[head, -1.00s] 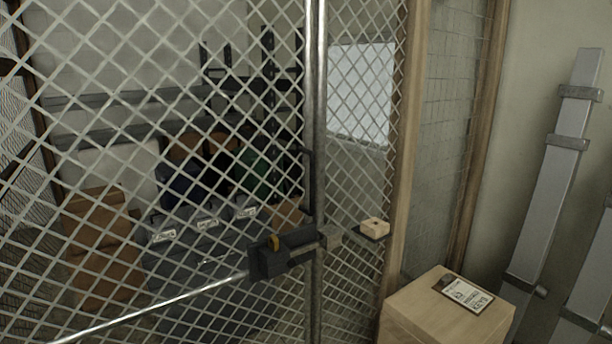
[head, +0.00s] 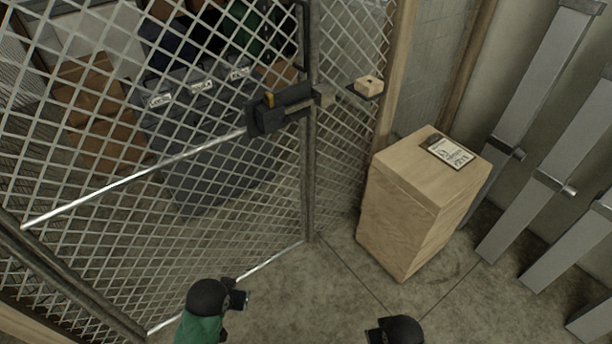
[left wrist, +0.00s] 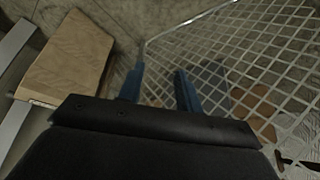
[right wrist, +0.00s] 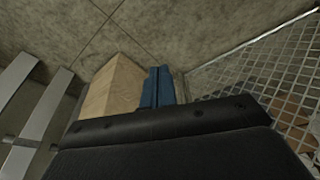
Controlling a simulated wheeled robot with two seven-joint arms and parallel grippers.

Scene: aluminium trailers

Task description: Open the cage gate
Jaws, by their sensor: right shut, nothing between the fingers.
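The cage gate (head: 120,215) is a wire-mesh panel in a metal frame, and it looks closed against its post (head: 307,180). A dark latch (head: 265,118) with a small yellow-orange part (head: 268,100) sits on the gate's edge, its bar reaching toward the post. My left gripper (head: 240,299) is low in front of the gate, apart from it; its blue fingers (left wrist: 158,88) are spread with nothing between them. My right gripper (head: 375,336) is at the bottom of the head view, its fingers (right wrist: 158,87) together and empty. Both are well below the latch.
A wooden box (head: 405,225) with a labelled card (head: 449,151) on top stands right of the gate. A small wooden block (head: 368,84) sits on a dark bracket by the post. Grey metal beams (head: 545,185) lean on the right wall. Floor (head: 310,290) before the gate is clear.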

